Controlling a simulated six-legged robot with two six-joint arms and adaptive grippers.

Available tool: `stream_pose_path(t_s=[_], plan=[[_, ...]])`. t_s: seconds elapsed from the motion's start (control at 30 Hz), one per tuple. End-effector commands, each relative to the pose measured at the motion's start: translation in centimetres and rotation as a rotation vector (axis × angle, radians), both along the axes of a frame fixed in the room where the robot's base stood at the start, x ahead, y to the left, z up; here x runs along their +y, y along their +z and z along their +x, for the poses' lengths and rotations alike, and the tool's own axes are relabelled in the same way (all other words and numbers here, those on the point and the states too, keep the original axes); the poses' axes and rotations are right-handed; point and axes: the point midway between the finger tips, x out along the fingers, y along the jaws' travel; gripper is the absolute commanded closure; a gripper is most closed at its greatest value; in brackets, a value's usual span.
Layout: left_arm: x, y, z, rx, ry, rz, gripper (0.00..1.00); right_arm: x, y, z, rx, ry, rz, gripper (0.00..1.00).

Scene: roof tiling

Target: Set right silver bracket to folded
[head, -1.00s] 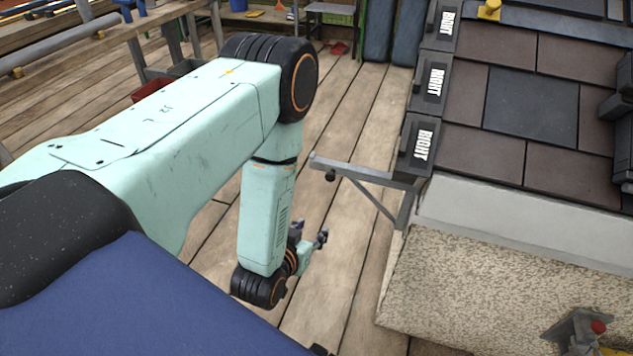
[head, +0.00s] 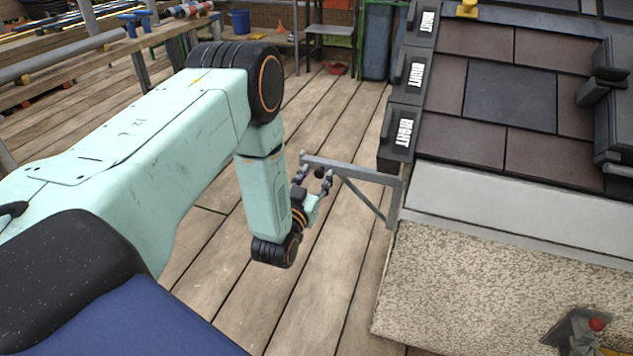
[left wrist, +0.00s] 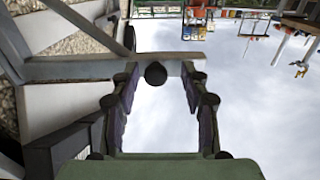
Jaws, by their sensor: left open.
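The silver bracket (head: 365,174) juts out to the left from the corner of the roof, with a diagonal brace below its bar. A dark round knob (head: 320,172) sits near its free end. My left gripper (head: 314,184) is open at that end, close to the knob. In the left wrist view, the bracket's grey bar (left wrist: 72,68) runs across behind the fingertips. The dark knob (left wrist: 155,74) shows between the two open fingers (left wrist: 160,88); contact cannot be told. My right gripper is not in view.
The tiled roof (head: 470,135), with black pieces marked RIGHT (head: 398,133) along its edge, rises beside the bracket. The rough pale wall (head: 470,285) lies below it. A device with a red knob (head: 596,325) is at lower right. Plank floor (head: 335,260) is clear.

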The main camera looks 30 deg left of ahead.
Motion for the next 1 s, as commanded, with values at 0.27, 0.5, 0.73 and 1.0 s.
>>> stream_pose_path(t_s=[0.27,0.5,0.73,1.0], plan=[[-0.29,0.07,0.13,0.000,-0.002,0.000,0.54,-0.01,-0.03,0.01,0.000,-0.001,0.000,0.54],[-0.45,0.05,0.02,0.001,-0.002,0.000,0.73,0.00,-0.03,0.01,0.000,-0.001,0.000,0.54],[-0.46,0.05,0.02,0.001,-0.002,0.000,0.93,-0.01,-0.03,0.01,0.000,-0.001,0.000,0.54],[-0.43,0.02,0.00,0.002,-0.002,0.000,1.00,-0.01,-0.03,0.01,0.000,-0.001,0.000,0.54]])
